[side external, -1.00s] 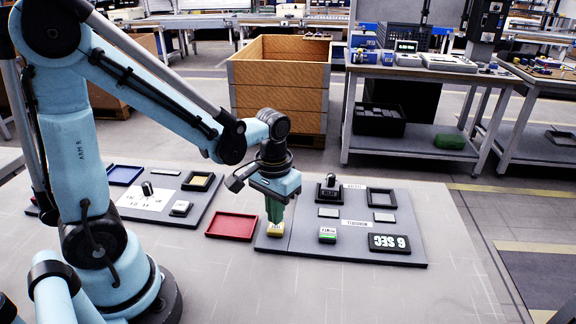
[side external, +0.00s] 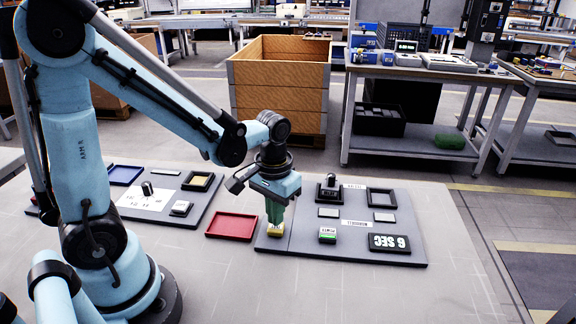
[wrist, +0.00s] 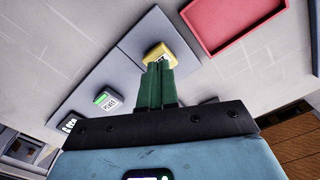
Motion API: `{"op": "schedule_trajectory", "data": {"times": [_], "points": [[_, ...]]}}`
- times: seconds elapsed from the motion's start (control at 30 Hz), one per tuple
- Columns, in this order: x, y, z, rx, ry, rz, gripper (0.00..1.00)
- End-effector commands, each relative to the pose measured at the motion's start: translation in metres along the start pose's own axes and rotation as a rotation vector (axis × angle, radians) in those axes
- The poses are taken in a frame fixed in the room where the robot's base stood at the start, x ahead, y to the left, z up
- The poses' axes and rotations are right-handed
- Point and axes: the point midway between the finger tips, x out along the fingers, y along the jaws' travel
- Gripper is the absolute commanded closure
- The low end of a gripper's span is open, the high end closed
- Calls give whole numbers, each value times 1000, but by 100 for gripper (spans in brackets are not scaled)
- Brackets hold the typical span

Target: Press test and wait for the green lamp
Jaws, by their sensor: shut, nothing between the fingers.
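My gripper (side external: 275,221) is shut and empty, with its green fingers pointing down at the yellow button block (side external: 275,231). The fingertips are at the top of the block, and I cannot tell how hard they touch it. In the wrist view the green fingers (wrist: 157,70) cover part of the yellow block (wrist: 160,50) and its label. A black display (side external: 389,243) on that board reads "6 SEC".
A red tray (side external: 232,226) lies just left of the board (side external: 300,247). A black device with a knob (side external: 330,190) and a dark square frame (side external: 382,199) sit at the board's back. A second board (side external: 200,212) lies further left. The front of the table is clear.

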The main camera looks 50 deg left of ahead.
Motion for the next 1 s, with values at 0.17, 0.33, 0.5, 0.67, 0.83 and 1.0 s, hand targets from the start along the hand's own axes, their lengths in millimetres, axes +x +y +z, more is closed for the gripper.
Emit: {"op": "schedule_trajectory", "data": {"times": [0.17, 0.33, 0.5, 0.67, 0.83, 1.0], "points": [[3, 0, 0, 0, 0, 0, 100], [5, 0, 0, 0, 0, 0, 100], [7, 0, 0, 0, 0, 0, 100], [9, 0, 0, 0, 0, 0, 100], [12, 0, 0, 0, 0, 0, 100], [14, 0, 0, 0, 0, 0, 100]]}}
